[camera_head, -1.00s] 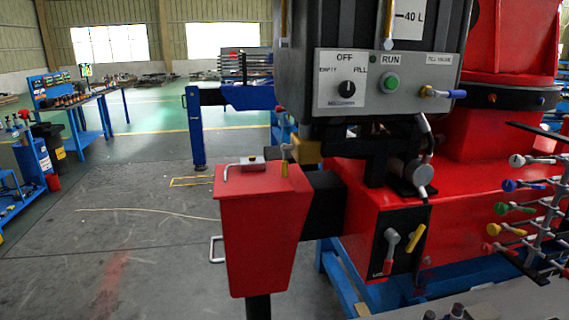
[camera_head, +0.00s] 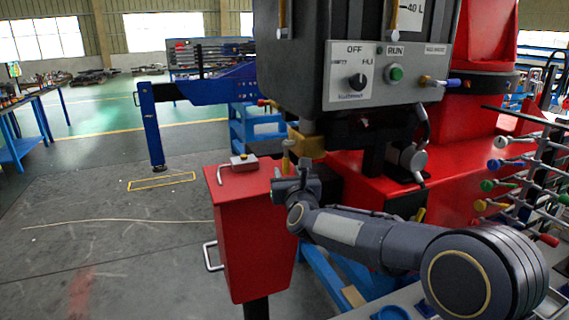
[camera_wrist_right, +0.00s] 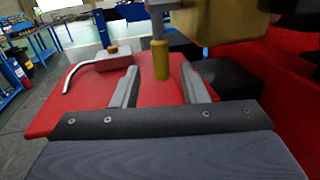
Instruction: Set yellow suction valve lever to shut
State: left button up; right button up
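The yellow-tipped lever (camera_wrist_right: 161,60) hangs down on a grey stem below a brass valve body (camera_wrist_right: 220,20) in the right wrist view. In the head view its yellow end (camera_head: 286,163) shows beside the brass valve. My right gripper (camera_wrist_right: 160,72) is open, with one finger on each side of the lever in the picture. I cannot tell whether a finger touches it. In the head view my right gripper (camera_head: 291,174) is just below the brass valve, seen from behind. My left gripper is not in view.
A red box (camera_head: 245,220) with a small grey catch (camera_head: 240,163) on top lies beside and beneath the gripper. The grey control panel (camera_head: 385,75) hangs above right. A rack of coloured handles (camera_head: 530,180) stands right. Open floor lies left.

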aim_at(287, 169)
jog(key=w, duration=0.1)
jog(key=w+p, duration=0.1)
jog(key=w, duration=0.1)
jog(key=w+p, duration=0.1)
jog(key=w, duration=0.1)
jog(key=shift+w+a, duration=0.1)
jog(key=shift+a, duration=0.15)
jog(key=shift+w, duration=0.4)
jog(key=shift+c, duration=0.4)
grip_shut()
